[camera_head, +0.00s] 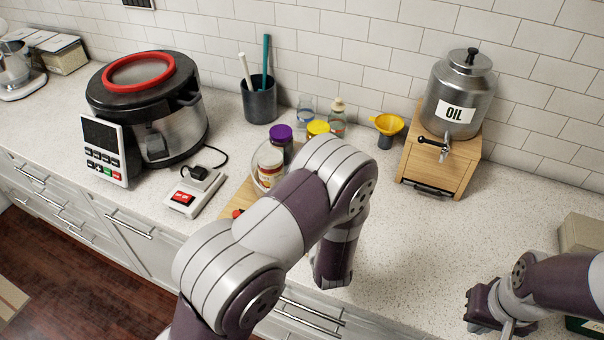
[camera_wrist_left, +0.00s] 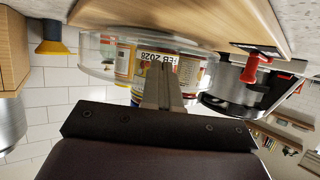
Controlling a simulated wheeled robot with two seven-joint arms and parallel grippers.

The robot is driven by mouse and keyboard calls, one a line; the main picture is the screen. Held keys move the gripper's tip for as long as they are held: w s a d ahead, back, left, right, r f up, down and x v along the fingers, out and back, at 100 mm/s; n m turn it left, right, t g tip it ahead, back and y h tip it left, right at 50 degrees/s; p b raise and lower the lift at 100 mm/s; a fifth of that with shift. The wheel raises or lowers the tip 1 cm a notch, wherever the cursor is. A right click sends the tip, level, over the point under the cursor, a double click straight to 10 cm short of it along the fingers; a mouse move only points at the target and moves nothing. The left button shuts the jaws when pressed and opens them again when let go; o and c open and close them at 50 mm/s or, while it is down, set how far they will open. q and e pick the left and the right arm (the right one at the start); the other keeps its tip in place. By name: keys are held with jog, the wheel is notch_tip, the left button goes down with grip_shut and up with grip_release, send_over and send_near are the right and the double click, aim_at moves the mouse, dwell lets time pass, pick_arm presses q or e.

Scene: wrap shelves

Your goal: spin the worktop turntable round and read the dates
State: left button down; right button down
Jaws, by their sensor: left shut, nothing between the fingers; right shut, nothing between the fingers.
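The turntable (camera_head: 256,162) is a clear-rimmed round tray on a wooden board (camera_head: 238,198), partly hidden by my left arm. In the left wrist view, which is upside down, the clear rim (camera_wrist_left: 92,52) shows, with a jar label (camera_wrist_left: 157,58) reading "FEB 2028". My left gripper (camera_wrist_left: 168,68) is shut and empty in front of the jars; contact is unclear. The head view hides it behind the arm. My right gripper (camera_head: 506,327) is shut and empty, low at right.
A large cooker (camera_head: 150,105) and a red-switched box (camera_head: 190,192) stand left. Behind are a utensil cup (camera_head: 259,102), a bottle (camera_head: 338,118) and a yellow funnel (camera_head: 387,124). An oil can (camera_head: 458,95) sits on a wooden stand (camera_head: 437,165). The right-middle counter is clear.

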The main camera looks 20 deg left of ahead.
pick_arm(q)
jog(key=shift+s+a+r, duration=0.1)
jog(key=shift+s+a, duration=0.1)
jog(key=shift+a, duration=0.4)
jog(key=shift+s+a+r, duration=0.1)
jog(key=shift+s+a, duration=0.05)
jog(key=shift+a, duration=0.4)
jog(key=shift+d, duration=0.1)
jog(key=shift+s+d+f, duration=0.1)
jog(key=shift+s+d, duration=0.05)
jog(key=shift+s, duration=0.45)
jog(key=shift+s+d, duration=0.15)
jog(key=shift+s, duration=0.35)
jog(key=shift+s+d, duration=0.15)
jog(key=shift+s, duration=0.35)
jog(key=shift+s+d, duration=0.1)
jog(key=v, duration=1.2)
jog(key=shift+s, duration=0.15)
